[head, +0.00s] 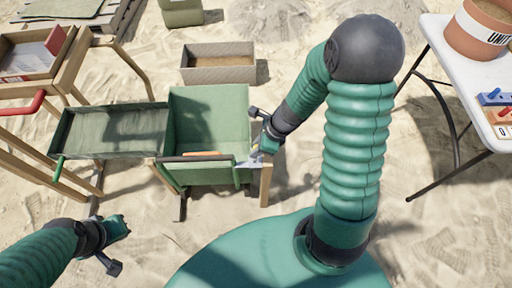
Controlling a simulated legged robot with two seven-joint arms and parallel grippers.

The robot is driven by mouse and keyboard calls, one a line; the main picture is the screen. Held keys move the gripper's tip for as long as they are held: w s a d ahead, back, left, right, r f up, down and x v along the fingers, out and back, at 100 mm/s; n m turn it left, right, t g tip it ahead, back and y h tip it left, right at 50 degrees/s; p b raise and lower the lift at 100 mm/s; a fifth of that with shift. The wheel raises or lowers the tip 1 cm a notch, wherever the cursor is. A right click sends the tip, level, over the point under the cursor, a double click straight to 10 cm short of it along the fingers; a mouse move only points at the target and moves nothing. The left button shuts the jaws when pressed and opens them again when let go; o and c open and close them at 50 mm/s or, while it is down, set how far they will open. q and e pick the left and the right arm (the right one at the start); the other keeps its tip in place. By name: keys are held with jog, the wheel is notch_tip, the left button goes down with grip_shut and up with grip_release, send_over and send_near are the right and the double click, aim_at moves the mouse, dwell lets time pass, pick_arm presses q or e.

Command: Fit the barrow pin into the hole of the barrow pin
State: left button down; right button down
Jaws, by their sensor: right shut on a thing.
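The green barrow (208,112) stands on the sand in the middle, its deep bin open at the top. My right gripper (262,152) is at the barrow's near right corner, beside a wooden post and a pale metal plate (252,163). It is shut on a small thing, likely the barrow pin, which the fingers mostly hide. The pin's hole cannot be made out; it is too small or covered by the gripper. My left gripper (119,229) hangs over bare sand at the lower left, away from the barrow; its finger opening is unclear.
A shallow green tray (110,131) adjoins the barrow on the left. A grey box (218,76) of sand stands behind. A wooden frame (75,55) is at upper left. A white table (452,45) with a terracotta pot (474,38) is at right. Sand in front is clear.

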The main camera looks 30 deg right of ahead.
jog(key=shift+a, duration=0.2)
dwell(0.4)
jog(key=shift+a+f, duration=0.1)
jog(key=shift+f, duration=0.05)
dwell(0.4)
jog(key=shift+f+b, duration=0.35)
jog(key=shift+b, duration=0.1)
jog(key=shift+f+b, duration=2.05)
jog(key=shift+f, duration=0.15)
jog(key=c, duration=1.2)
grip_release()
jog(key=shift+r, duration=0.1)
jog(key=shift+o, duration=0.2)
